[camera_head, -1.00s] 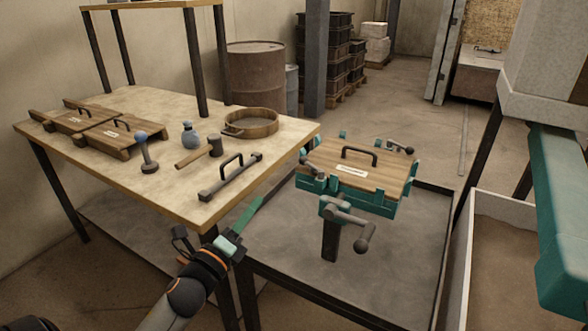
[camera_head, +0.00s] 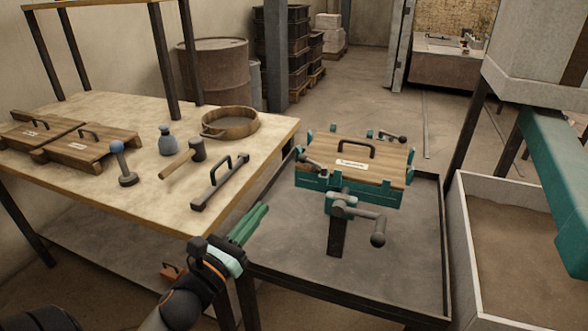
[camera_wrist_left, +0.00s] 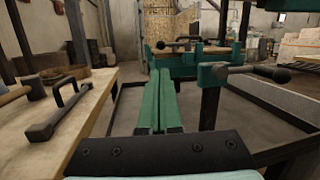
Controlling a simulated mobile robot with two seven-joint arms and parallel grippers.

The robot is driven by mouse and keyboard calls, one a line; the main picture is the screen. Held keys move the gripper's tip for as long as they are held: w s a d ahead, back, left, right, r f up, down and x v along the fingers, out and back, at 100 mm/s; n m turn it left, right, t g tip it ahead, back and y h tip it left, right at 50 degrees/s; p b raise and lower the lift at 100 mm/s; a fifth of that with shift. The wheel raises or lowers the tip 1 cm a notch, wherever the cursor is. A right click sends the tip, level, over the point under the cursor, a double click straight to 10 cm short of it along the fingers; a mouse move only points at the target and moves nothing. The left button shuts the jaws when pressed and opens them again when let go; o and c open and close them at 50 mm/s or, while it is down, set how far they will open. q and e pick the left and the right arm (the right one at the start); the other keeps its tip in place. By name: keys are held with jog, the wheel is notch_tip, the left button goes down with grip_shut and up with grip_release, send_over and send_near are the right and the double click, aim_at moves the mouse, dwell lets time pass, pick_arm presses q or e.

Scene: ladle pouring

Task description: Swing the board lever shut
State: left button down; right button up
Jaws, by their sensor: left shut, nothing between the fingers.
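A wooden board (camera_head: 368,161) with a dark handle and a pale label lies in a teal clamping fixture (camera_head: 345,198). Small ball-ended levers sit at its left (camera_head: 314,163) and far right (camera_head: 392,137). A larger grey front lever (camera_head: 362,213) with a dark knob sticks out rightward and toward me; it also shows in the left wrist view (camera_wrist_left: 255,70). I cannot tell which one is the board lever. My left gripper (camera_head: 262,212) is shut and empty, left of and short of the fixture, touching nothing. In the left wrist view its fingers (camera_wrist_left: 157,98) lie together, pointing toward the fixture.
A wooden table (camera_head: 130,195) at left holds a dark bar with a handle (camera_head: 217,187), a mallet (camera_head: 183,160), a sieve ring (camera_head: 230,123) and boards. Its corner is close to my left arm. A dark-edged tray (camera_head: 400,262) lies under the fixture. A sand bin (camera_head: 525,250) stands at right.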

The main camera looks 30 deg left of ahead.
pick_arm(q)
jog(key=shift+m, duration=0.3)
send_near(300, 161)
jog(key=w, duration=0.4)
jog(key=w+r, duration=0.1)
jog(key=w, duration=0.1)
jog(key=shift+w+a, duration=0.1)
jog(key=shift+w, duration=0.05)
jog(key=shift+w+r, duration=0.1)
jog(key=shift+w, duration=0.15)
jog(key=shift+w+p, duration=0.1)
jog(key=shift+p, duration=0.25)
